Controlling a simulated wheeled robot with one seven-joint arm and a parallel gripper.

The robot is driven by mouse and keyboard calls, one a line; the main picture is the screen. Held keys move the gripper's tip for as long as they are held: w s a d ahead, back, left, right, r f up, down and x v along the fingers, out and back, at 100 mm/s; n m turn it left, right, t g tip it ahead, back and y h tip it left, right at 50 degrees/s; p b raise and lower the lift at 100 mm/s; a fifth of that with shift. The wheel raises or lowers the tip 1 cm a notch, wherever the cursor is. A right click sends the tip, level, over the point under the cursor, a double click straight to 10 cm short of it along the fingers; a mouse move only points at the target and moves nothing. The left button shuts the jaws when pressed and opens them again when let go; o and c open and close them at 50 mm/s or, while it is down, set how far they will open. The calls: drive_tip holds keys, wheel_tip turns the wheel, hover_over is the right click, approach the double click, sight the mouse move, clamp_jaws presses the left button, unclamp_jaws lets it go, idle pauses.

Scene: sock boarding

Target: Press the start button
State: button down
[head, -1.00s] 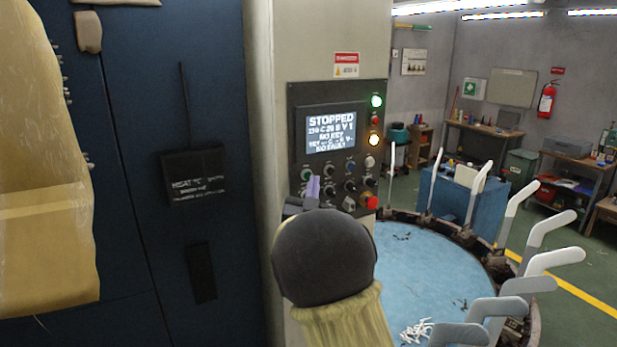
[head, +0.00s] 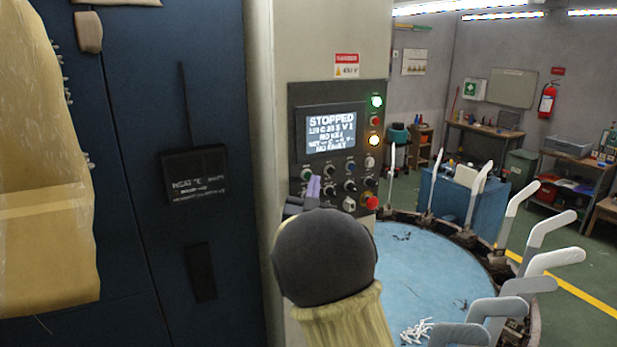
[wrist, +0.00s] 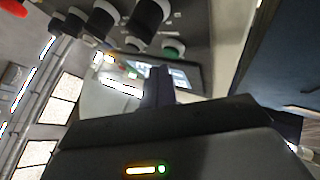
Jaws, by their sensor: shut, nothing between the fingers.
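The control panel (head: 297,128) is on the grey machine column, with a lit screen (head: 331,129) whose top line reads STOPPED. A green button (head: 306,174) sits at the left of the knob rows below the screen; it also shows in the wrist view (wrist: 172,49). Its label cannot be read. My gripper (head: 314,186) is shut and empty, its purple-grey fingertips just right of and below the green button in the head view. In the wrist view the fingers (wrist: 157,80) point toward the panel near the green button. I cannot tell whether they touch anything.
A red stop-like knob (head: 371,202) is at the panel's lower right, with several black knobs between. A round blue table (head: 420,262) ringed by upright white foot-shaped boards (head: 520,201) stands to the right. A dark blue cabinet (head: 215,270) stands left.

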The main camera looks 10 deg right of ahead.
drive_tip(key=shift+w, duration=0.1)
drive_tip(key=shift+w+a+b, duration=0.1)
drive_tip(key=shift+w+b, duration=0.2)
drive_tip(key=shift+b, duration=0.05)
drive_tip(key=shift+w+a, duration=0.15)
drive_tip(key=shift+w, duration=0.25)
idle(0.7)
drive_tip(key=shift+s+b, duration=0.1)
drive_tip(key=shift+b, duration=0.25)
drive_tip(key=shift+s+d+b, duration=0.25)
drive_tip(key=shift+s+b, duration=0.45)
drive_tip(key=s+b, duration=0.1)
drive_tip(key=s+d+b, duration=0.1)
drive_tip(key=s, duration=0.1)
drive_tip(key=s+b, duration=0.1)
drive_tip(key=shift+s+d, duration=0.25)
drive_tip(key=shift+s, duration=0.15)
